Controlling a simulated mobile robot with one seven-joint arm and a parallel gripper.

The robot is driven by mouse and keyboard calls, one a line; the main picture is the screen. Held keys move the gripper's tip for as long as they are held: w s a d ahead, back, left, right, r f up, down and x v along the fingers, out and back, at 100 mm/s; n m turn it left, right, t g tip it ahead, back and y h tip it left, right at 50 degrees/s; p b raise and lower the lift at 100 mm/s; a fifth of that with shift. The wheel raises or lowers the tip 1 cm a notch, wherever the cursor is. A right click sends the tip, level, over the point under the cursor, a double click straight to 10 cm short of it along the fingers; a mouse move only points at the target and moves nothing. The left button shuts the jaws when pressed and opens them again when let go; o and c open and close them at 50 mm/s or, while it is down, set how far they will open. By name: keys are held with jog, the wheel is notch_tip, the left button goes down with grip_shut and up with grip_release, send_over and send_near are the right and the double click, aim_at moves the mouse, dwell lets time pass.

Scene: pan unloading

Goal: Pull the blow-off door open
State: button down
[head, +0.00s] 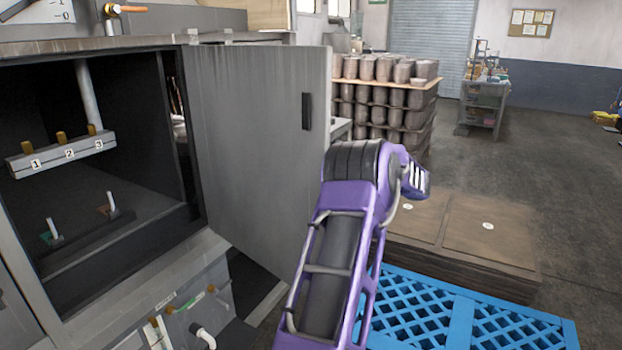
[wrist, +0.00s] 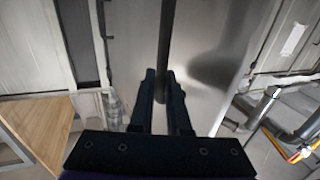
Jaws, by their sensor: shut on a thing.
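The blow-off door (head: 250,150) is a flat grey panel standing wide open to the right of the cabinet's dark opening, with its inner face toward the head camera. A small black catch (head: 306,111) sits near its free edge. In the wrist view the door's shiny outer face (wrist: 205,45) fills the middle, with a dark vertical bar handle (wrist: 166,35) on it. My gripper (wrist: 161,76) is shut on this handle, one finger on each side. In the head view, my purple arm reaches to the door's right side and the gripper is hidden.
The cabinet interior (head: 130,170) holds a numbered bar and small white levers. A blue pallet (head: 450,315) and a low brown stack (head: 465,235) lie right of my arm. Stacked pots (head: 385,95) stand behind.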

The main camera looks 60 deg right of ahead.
jog(key=shift+s+d+y, duration=0.1)
jog(key=shift+d+y, duration=0.2)
jog(key=shift+d, duration=0.55)
jog(key=c, duration=0.9)
grip_release()
jog(key=v, duration=1.7)
jog(key=shift+s+r, duration=0.15)
jog(key=shift+r, duration=0.1)
jog(key=shift+d, duration=0.1)
